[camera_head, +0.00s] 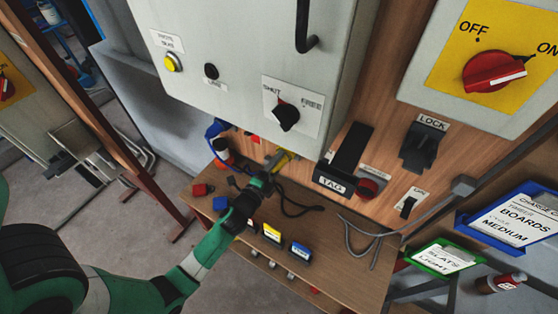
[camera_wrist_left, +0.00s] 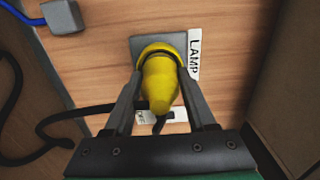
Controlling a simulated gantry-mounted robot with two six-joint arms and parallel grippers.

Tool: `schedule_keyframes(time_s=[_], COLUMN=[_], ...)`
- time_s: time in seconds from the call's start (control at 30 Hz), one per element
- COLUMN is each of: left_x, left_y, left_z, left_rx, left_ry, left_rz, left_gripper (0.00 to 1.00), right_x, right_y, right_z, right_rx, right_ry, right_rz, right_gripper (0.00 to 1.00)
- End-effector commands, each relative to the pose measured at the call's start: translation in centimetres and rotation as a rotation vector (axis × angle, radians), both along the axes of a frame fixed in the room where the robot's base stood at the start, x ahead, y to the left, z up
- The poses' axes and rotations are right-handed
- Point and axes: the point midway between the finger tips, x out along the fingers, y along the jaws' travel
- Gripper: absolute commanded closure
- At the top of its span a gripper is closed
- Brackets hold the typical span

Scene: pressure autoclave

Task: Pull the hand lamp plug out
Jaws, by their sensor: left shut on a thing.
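The yellow hand lamp plug (camera_wrist_left: 160,88) is at a dark grey socket plate (camera_wrist_left: 140,45) on the wooden panel, beside a white label reading LAMP (camera_wrist_left: 194,54). Its wide yellow collar is against the plate; how deep it sits is hidden. My left gripper (camera_wrist_left: 160,95) is shut on the plug, one finger on each side. My right gripper is not in view.
Black cable (camera_wrist_left: 92,112) hangs near the plug. A grey box with a blue cord (camera_wrist_left: 62,17) is at upper left. The wooden shelf (camera_head: 340,262) holds small label blocks (camera_head: 272,234) and red padlocks (camera_head: 202,189). A black TAG holder (camera_head: 333,184) stands to the right.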

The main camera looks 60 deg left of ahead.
Motion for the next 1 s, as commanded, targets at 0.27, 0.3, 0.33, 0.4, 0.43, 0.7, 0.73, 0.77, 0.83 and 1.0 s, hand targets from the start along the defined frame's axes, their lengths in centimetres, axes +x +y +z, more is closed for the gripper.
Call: schedule_keyframes(time_s=[0.27, 0.3, 0.33, 0.4, 0.43, 0.7, 0.73, 0.77, 0.83, 1.0], left_x=[-0.1, -0.1, -0.1, -0.2, -0.3, -2.2, -2.5, -2.7, -3.2, -4.5], left_y=[-0.1, -0.1, -0.1, -0.1, -0.2, -1.4, -1.6, -1.7, -2.1, -3.0], left_z=[0.1, 0.1, 0.1, 0.1, 0.0, -0.1, -0.1, -0.1, -0.1, -0.1], left_rx=[0.001, 0.001, 0.001, 0.001, 0.001, 0.0, -0.001, 0.0, 0.001, 0.001], left_ry=[-0.002, -0.002, -0.002, -0.002, -0.002, 0.0, 0.001, 0.0, 0.001, 0.001], left_rz=[-0.001, -0.001, -0.001, -0.001, -0.001, 0.0, 0.0, 0.0, 0.0, -0.001], left_gripper=[1.0, 1.0, 1.0, 1.0, 1.0, 1.0, 1.0, 1.0, 1.0, 1.0], right_x=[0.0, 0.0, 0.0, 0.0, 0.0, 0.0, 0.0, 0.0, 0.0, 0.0], right_y=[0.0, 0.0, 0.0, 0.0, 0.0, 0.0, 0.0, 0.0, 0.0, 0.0], right_z=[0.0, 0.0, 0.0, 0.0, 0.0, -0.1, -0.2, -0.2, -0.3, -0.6], right_rx=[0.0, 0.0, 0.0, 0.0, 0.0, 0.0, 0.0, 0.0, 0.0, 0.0], right_ry=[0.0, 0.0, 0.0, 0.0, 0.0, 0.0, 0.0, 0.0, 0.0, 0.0], right_rz=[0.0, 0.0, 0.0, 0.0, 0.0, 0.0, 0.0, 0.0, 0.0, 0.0], right_gripper=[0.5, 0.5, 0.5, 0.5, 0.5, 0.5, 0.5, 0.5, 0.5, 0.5])
